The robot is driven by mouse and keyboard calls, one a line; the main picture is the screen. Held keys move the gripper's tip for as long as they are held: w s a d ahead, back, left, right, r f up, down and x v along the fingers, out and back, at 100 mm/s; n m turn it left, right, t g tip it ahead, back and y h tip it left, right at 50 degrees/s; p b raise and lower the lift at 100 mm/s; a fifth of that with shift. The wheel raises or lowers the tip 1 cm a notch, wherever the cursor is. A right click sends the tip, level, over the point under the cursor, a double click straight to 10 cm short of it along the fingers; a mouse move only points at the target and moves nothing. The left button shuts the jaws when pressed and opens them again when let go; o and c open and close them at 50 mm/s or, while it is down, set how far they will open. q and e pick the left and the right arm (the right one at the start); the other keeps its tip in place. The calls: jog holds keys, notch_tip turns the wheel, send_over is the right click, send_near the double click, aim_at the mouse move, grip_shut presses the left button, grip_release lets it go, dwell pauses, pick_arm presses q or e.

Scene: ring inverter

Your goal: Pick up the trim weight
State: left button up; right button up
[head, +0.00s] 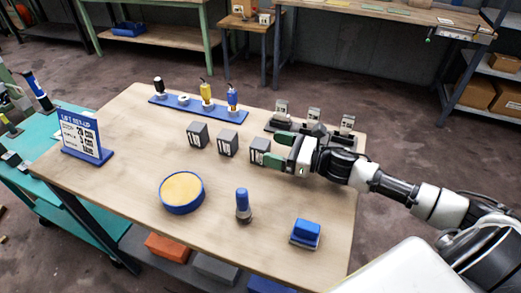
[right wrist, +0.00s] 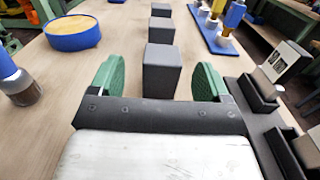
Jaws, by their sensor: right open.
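Three dark grey blocks with white-marked faces stand in a row on the wooden table; they look like the weights, but I cannot read a trim label. In the head view they are the left block (head: 197,134), the middle block (head: 228,143) and the right block (head: 259,151). My right gripper (head: 277,150) is open, its green fingers low at the right block. In the right wrist view the nearest block (right wrist: 160,71) stands upright between the open fingers (right wrist: 158,75), with visible gaps on both sides. My left gripper is not in view.
A blue rack (head: 183,101) with bottle-like items stands behind the blocks. Dark holders (head: 313,133) with labelled cards stand behind my right gripper. A blue-rimmed round dish (head: 182,193), a blue-topped tool (head: 243,206) and a blue block (head: 305,233) are nearer. A sign (head: 85,135) stands left.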

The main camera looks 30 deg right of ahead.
aim_at(260, 143)
jog(key=p+x, duration=0.1)
jog(key=x, duration=0.2)
jog(key=shift+w+r, duration=0.15)
jog(key=shift+w, duration=0.25)
jog(key=shift+w+a, duration=0.35)
jog(key=shift+a, duration=0.1)
jog(key=shift+c, duration=0.4)
grip_shut()
